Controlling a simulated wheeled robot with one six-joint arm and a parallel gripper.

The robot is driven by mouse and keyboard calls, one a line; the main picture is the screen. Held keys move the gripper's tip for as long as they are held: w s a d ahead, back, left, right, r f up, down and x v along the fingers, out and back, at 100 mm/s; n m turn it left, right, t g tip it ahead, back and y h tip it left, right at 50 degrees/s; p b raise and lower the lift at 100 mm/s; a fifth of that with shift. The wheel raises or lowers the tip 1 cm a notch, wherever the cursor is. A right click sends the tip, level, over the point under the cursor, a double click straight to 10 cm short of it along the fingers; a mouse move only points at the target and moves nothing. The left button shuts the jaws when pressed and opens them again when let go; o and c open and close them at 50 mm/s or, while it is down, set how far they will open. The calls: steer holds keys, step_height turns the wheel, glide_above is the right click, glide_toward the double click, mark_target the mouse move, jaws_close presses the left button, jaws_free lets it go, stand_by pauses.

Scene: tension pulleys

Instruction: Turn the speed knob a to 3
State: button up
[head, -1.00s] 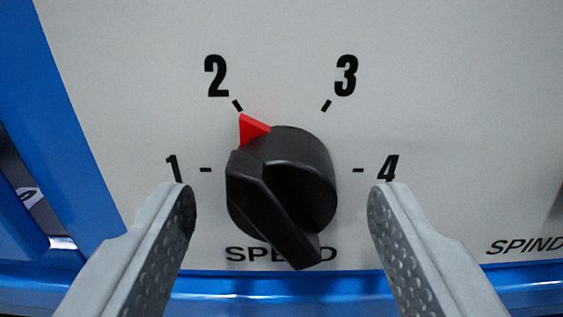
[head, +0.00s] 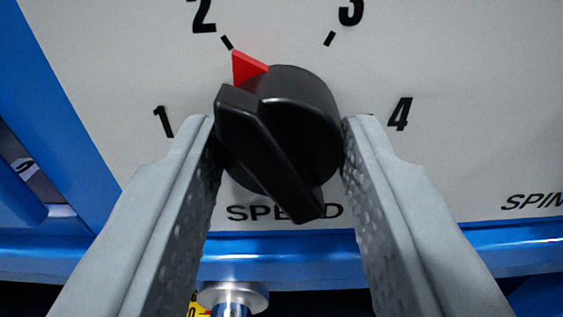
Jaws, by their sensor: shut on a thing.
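The speed knob (head: 280,140) is black and round with a raised grip bar across it. Its red pointer (head: 247,68) points up and left at the tick beside the 2 (head: 203,15). The 3 (head: 350,11) is at the upper right, the 1 (head: 163,121) at the left and the 4 (head: 400,113) at the right. My gripper (head: 281,135) is shut on the knob, with one finger at its left side and one at its right. The word SPEED below is partly hidden by the knob.
The knob sits on a light grey panel (head: 450,60) with a blue frame (head: 290,250) along its lower edge and left side. Another label starting SPIN (head: 532,201) shows at the right. A round metal part (head: 232,296) is below the frame.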

steer(key=m, duration=0.6)
steer(key=shift+m, duration=2.7)
steer(key=o, duration=1)
steer(key=shift+s, duration=0.15)
steer(key=s, duration=1.7)
steer(key=shift+s, duration=0.1)
